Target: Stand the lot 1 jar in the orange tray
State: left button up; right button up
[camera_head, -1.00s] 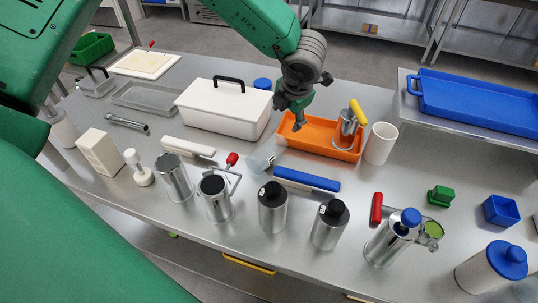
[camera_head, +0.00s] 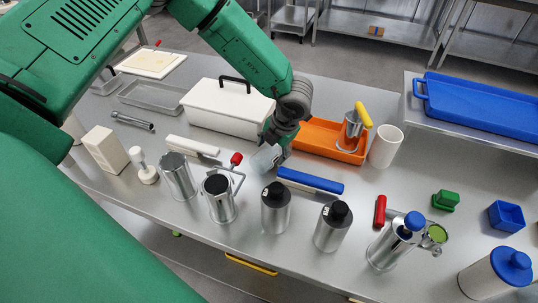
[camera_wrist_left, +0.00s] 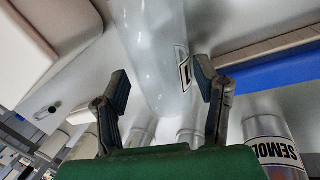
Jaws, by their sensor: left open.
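The lot 1 jar (camera_head: 263,159) is a pale translucent cylinder that appears to lie on its side on the steel table, left of the orange tray (camera_head: 325,150). In the left wrist view the jar (camera_wrist_left: 155,45) runs between the fingers, with part of a label showing a "1". My left gripper (camera_head: 275,152) is open over the jar, one finger on each side; it also shows in the left wrist view (camera_wrist_left: 162,85). The gripper hides part of the jar in the head view. My right gripper is not in view.
The tray's right part holds a metal can (camera_head: 349,133) with a yellow-handled tool. A white lidded box (camera_head: 225,112) stands behind left, a blue-handled item (camera_head: 310,181) in front, and a white cup (camera_head: 385,147) right of the tray. Several metal canisters (camera_head: 276,210) line the front.

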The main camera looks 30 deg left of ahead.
aim_at(272, 150)
pick_arm(q)
jog(key=x, duration=0.3)
jog(key=shift+f, duration=0.2)
jog(key=shift+c, duration=0.4)
jog(key=shift+r, duration=0.15)
jog(key=c, duration=1)
